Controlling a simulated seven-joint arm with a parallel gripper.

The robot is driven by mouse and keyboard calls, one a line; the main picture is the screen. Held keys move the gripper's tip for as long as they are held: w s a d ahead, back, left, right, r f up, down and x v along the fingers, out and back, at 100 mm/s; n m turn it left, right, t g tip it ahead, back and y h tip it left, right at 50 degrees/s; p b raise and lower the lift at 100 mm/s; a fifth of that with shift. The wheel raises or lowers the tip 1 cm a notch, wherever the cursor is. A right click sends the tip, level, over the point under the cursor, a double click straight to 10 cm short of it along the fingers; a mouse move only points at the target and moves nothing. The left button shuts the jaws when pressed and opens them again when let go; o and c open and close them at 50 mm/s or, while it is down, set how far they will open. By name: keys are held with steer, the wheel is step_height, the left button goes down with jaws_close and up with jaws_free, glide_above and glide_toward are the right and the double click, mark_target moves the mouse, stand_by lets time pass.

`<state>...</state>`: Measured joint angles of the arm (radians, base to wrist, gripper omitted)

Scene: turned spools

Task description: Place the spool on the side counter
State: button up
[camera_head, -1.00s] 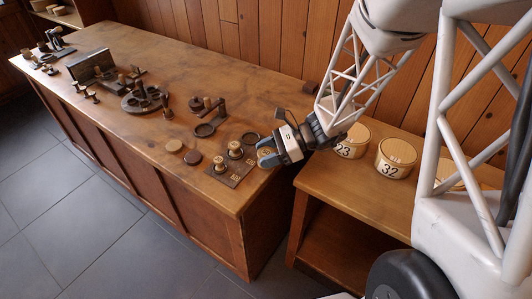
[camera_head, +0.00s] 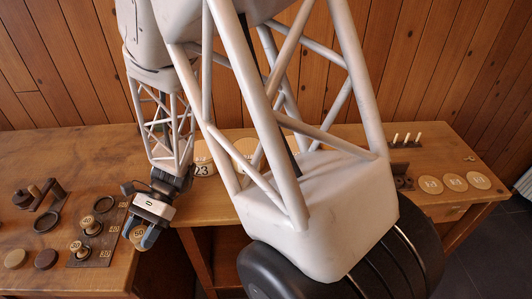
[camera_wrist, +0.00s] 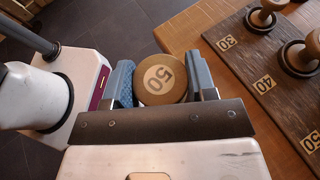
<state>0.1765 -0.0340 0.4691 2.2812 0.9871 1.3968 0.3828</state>
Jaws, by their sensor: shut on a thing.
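My gripper (camera_head: 146,232) is shut on a round wooden spool (camera_head: 138,234). In the wrist view the spool (camera_wrist: 162,80) shows a flat top with a pale label that seems to read 50, between my two blue-grey fingers (camera_wrist: 160,84). My gripper holds it at the right end of the main counter, just right of the dark numbered board (camera_head: 106,222). The side counter (camera_head: 207,206) stands to the right, lower than the main counter; my arm hides much of its middle.
Two smaller spools (camera_wrist: 300,57) (camera_wrist: 266,14) stand on the board. Numbered drums (camera_head: 203,160) stand on the side counter behind my arm. Its right end carries numbered discs (camera_head: 455,181), pale pegs (camera_head: 405,138) and bare wood (camera_head: 433,158).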

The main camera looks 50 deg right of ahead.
steer(key=s+d+f+n+g+h, duration=0.2)
steer(key=s+d+n+g+h, duration=0.3)
steer(key=s, duration=0.3)
steer(key=s+d+f+n+g+h, duration=0.2)
steer(key=s+f+n+g+h, duration=0.15)
steer(key=s+n, duration=0.4)
steer(key=s+d+n+t+h, duration=0.3)
steer(key=s+d+n+h, duration=0.1)
steer(key=d+n+h, duration=0.95)
steer(key=shift+w+d+r+n+t+h, duration=0.1)
steer(key=shift+w+r+n+t+h, duration=0.2)
steer(key=shift+w+n+t+h, duration=0.75)
steer(key=shift+w+d+r+n+t+h, duration=0.15)
steer(key=shift+w+r+n+t+h, duration=0.25)
steer(key=shift+n+t, duration=1.25)
steer(key=shift+w+d+r+n+t+h, duration=0.2)
steer(key=shift+w+n+t+h, duration=0.5)
steer(key=shift+t, duration=1.35)
steer(key=shift+w, duration=0.1)
steer(key=w+d, duration=0.2)
steer(key=w, duration=0.2)
steer(key=w+d+f, duration=0.1)
steer(key=w+d, duration=0.1)
steer(key=w, duration=0.3)
steer(key=w+d, duration=0.2)
steer(key=w, duration=0.2)
steer(key=shift+w+d+f, duration=0.2)
steer(key=shift+w+f, duration=0.05)
